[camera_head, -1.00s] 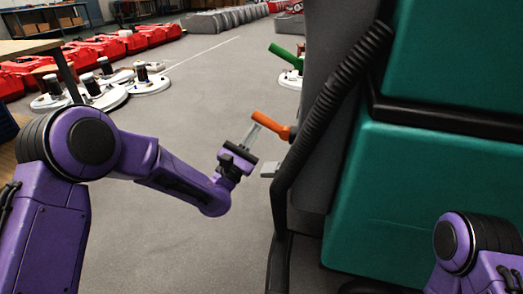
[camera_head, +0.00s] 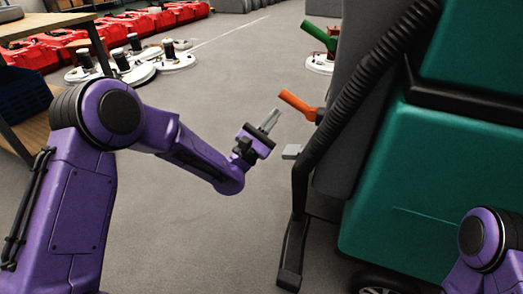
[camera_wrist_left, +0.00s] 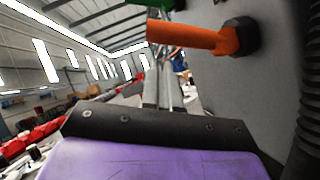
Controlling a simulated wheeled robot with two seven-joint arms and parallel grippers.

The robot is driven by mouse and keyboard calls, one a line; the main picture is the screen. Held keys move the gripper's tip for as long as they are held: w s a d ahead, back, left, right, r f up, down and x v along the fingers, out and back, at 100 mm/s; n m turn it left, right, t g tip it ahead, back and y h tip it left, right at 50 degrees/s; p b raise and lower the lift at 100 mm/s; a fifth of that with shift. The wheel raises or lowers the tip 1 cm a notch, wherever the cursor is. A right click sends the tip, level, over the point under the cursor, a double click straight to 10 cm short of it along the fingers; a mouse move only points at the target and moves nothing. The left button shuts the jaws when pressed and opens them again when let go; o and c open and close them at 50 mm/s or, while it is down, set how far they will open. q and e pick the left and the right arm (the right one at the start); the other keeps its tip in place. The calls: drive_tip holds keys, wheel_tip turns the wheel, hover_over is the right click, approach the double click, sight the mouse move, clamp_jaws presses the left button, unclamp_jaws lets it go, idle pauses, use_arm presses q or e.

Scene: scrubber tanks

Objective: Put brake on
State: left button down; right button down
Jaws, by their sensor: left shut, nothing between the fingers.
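The teal and grey scrubber tank machine (camera_head: 430,180) stands at the right in the head view. An orange lever (camera_head: 298,104) sticks out from its grey back, tilted up toward its free end. It also shows large at the top of the left wrist view (camera_wrist_left: 190,36). A green lever (camera_head: 318,35) is farther along, and a grey pedal-like tab (camera_head: 292,152) sits below the orange one. My left gripper (camera_head: 270,120) is shut and empty, just left of the orange lever, with a small gap between them. My right gripper is out of view; only part of my right arm shows.
A black ribbed hose (camera_head: 365,80) runs down the machine's back to a black foot (camera_head: 293,255) near the floor. Round white floor machines (camera_head: 135,70) and red units (camera_head: 140,22) stand at the far left. The grey floor between is clear.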

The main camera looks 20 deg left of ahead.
use_arm(q)
drive_tip(key=f+p+v, duration=0.1)
drive_tip(key=v, duration=1)
drive_tip(key=shift+w, duration=0.3)
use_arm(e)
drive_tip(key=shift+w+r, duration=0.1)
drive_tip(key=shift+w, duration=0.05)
use_arm(q)
drive_tip(key=shift+a, duration=0.1)
